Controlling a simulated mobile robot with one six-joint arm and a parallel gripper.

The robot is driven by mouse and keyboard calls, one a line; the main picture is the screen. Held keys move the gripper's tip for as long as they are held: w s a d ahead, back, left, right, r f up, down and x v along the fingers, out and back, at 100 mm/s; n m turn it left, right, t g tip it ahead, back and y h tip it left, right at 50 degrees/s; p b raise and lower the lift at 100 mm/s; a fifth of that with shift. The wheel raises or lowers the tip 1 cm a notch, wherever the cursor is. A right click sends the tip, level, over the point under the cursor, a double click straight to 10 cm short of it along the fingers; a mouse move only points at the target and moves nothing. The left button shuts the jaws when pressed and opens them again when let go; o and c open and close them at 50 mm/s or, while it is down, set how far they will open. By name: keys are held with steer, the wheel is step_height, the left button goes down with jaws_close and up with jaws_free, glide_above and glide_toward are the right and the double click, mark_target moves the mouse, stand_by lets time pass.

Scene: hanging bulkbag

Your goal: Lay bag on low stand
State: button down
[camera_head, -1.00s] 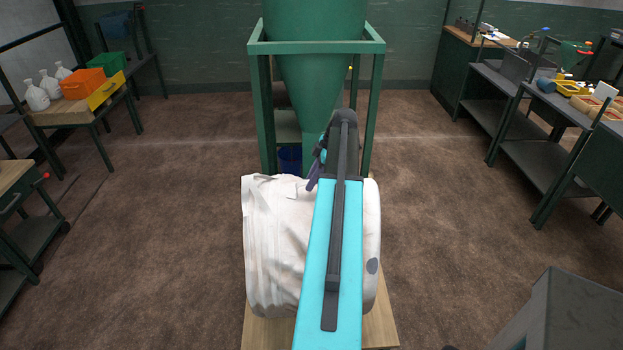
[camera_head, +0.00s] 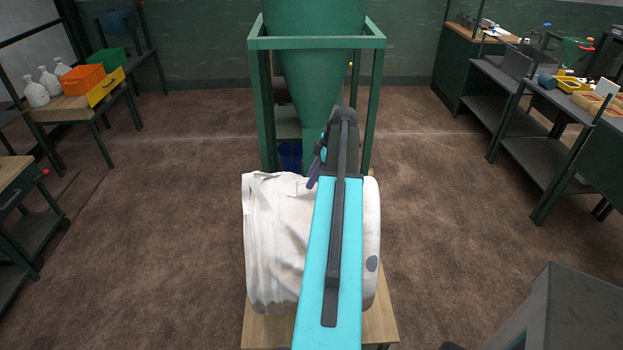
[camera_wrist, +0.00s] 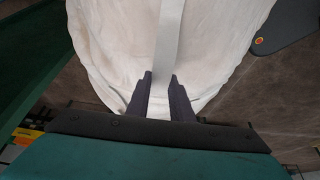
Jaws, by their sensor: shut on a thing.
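The bag (camera_head: 272,240) is large, white and creased, and lies on its side over the low stand (camera_head: 265,331). The stand has a light wooden top, with bare parts showing in front of the bag. My gripper (camera_head: 313,178) is at the bag's far upper edge in the head view, partly hidden by my arm. In the wrist view my gripper (camera_wrist: 160,82) has its two dark fingers on either side of a pale strap (camera_wrist: 170,40) of the bag and is shut on it. The bag's cloth (camera_wrist: 115,45) fills the view behind the strap. My arm hides the bag's middle right.
A green hopper in a frame (camera_head: 316,45) stands just beyond the bag, with a blue bin (camera_head: 290,156) below it. Benches line the left (camera_head: 62,110) and right (camera_head: 540,148). A grey box (camera_head: 585,310) is at the lower right. Brown floor is clear on both sides.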

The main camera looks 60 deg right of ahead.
steer(key=shift+f, duration=0.3)
stand_by(0.6)
steer(key=c, duration=1.5)
jaws_free()
steer(key=shift+c, duration=0.2)
steer(key=shift+o, duration=0.3)
steer(key=shift+f+b, duration=0.2)
steer(key=shift+b, duration=0.1)
steer(key=b+v, duration=0.3)
steer(key=v, duration=1.1)
steer(key=shift+b, duration=0.35)
steer(key=shift+a+r, duration=0.1)
steer(key=shift+r, duration=0.15)
